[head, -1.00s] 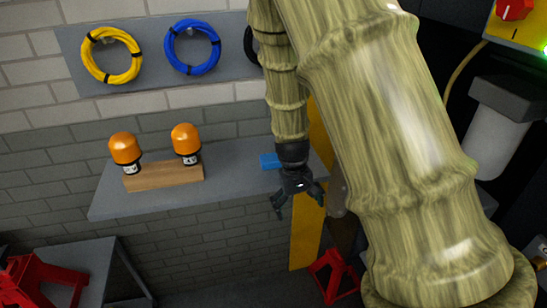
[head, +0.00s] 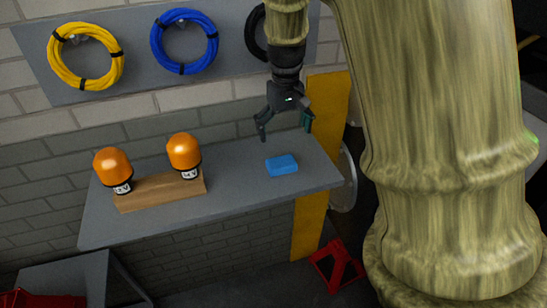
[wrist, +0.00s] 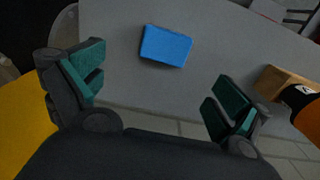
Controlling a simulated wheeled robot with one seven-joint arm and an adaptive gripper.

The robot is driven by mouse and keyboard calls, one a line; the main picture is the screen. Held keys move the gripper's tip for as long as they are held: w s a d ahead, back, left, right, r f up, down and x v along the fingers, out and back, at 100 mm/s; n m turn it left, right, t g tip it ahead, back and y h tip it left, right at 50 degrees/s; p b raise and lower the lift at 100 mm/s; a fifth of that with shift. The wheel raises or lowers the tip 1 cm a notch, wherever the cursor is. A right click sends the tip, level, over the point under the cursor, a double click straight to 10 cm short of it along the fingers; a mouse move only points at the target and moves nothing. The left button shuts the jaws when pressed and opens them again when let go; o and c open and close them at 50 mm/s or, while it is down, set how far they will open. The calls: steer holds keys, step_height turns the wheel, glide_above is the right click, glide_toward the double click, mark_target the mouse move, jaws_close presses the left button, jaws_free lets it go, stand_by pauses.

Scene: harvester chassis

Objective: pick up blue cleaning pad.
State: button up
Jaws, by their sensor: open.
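The blue cleaning pad (head: 282,165) lies flat on the grey wall shelf (head: 235,185), near its right end. It also shows in the wrist view (wrist: 166,46), near the top centre, past and between the two fingers. My gripper (head: 285,130) is open and empty. In the head view it is above the shelf, just above the pad in the picture and apart from it. In the wrist view my gripper (wrist: 155,95) has its teal-padded fingers spread wide, with nothing between their tips.
Two orange beacon lamps (head: 184,152) stand on a wooden block (head: 160,192) on the shelf's left part. Yellow (head: 86,56) and blue (head: 184,42) cable coils hang on the wall above. A yellow post (head: 325,120) stands at the shelf's right end. The shelf between block and pad is clear.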

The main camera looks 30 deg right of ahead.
steer(key=p, duration=0.1)
glide_above(281, 161)
steer(key=f, duration=0.4)
steer(key=shift+w+d+f, duration=0.1)
steer(key=shift+w+f, duration=0.25)
steer(key=shift+s+f+p, duration=0.3)
steer(key=shift+f, duration=0.1)
steer(key=shift+s+f+p, duration=0.1)
steer(key=shift+f+p, duration=0.75)
steer(key=shift+f, duration=1.5)
steer(key=c, duration=1.1)
